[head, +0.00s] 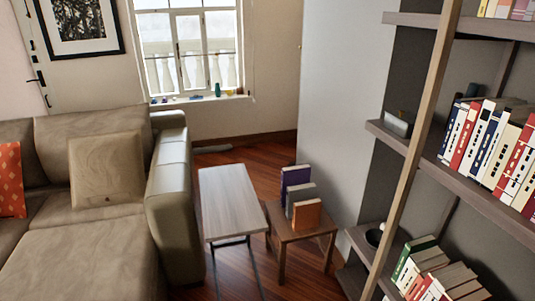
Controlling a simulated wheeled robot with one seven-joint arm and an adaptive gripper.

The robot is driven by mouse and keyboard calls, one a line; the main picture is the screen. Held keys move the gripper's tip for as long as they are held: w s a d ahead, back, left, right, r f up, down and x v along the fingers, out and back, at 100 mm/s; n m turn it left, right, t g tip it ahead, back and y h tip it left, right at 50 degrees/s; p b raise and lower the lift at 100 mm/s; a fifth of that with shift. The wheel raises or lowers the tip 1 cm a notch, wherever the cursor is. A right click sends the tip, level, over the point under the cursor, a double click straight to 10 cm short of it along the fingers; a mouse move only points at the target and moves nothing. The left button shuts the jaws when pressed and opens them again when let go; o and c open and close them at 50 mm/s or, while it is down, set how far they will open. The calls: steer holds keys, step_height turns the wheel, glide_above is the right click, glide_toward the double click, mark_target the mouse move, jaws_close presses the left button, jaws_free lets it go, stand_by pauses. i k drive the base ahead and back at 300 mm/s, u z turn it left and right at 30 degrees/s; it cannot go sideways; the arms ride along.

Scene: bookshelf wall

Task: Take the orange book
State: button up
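The orange book (306,216) stands upright on a small brown wooden side table (318,230) in the middle right of the head view. It is the nearest of a short row of books. A light beige book (301,193) stands behind it, and a taller purple book (295,176) stands at the back. Whether the books touch one another is hard to tell at this size. My gripper is not in view.
A narrow pale-topped table (228,200) stands left of the side table, beside a beige sofa (90,195). An open bookshelf with a slanted wooden post (425,110) fills the right side. Bare wood floor (225,158) shows behind the tables.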

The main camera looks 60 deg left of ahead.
mark_target(307, 214)
steer(key=u, duration=1.75)
